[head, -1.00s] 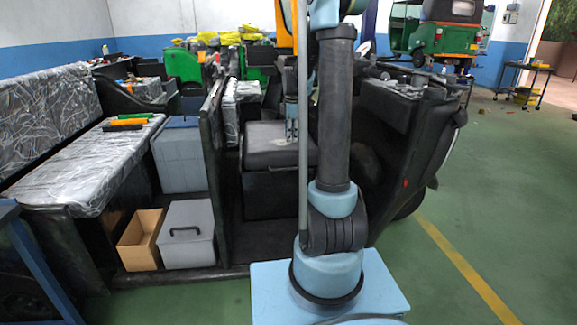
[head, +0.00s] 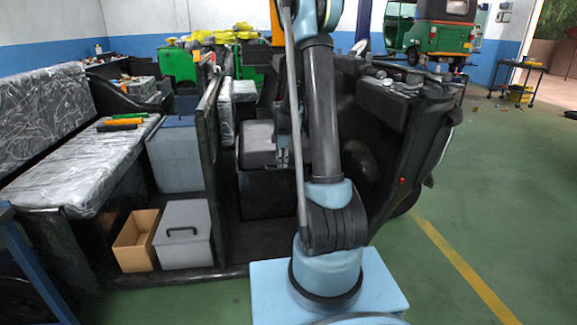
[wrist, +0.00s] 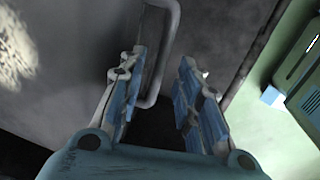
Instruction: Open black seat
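The black seat (head: 256,146) is a dark padded block on a black box in the middle of the vehicle in the head view. Its right part is hidden behind my gripper and arm. My gripper (head: 284,150) points down at the seat's right side. In the wrist view my gripper (wrist: 162,58) is open, with its two blue-padded fingers apart. A grey bent bar (wrist: 174,30) like a handle runs beside the left finger and partly into the gap. I cannot tell whether it touches the finger. A dark surface lies behind it.
A black partition (head: 209,165) stands left of the seat. A silver-covered bench (head: 85,165) with tools, grey boxes (head: 183,235) and an open carton (head: 136,242) lie further left. A black front panel (head: 400,130) stands to the right.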

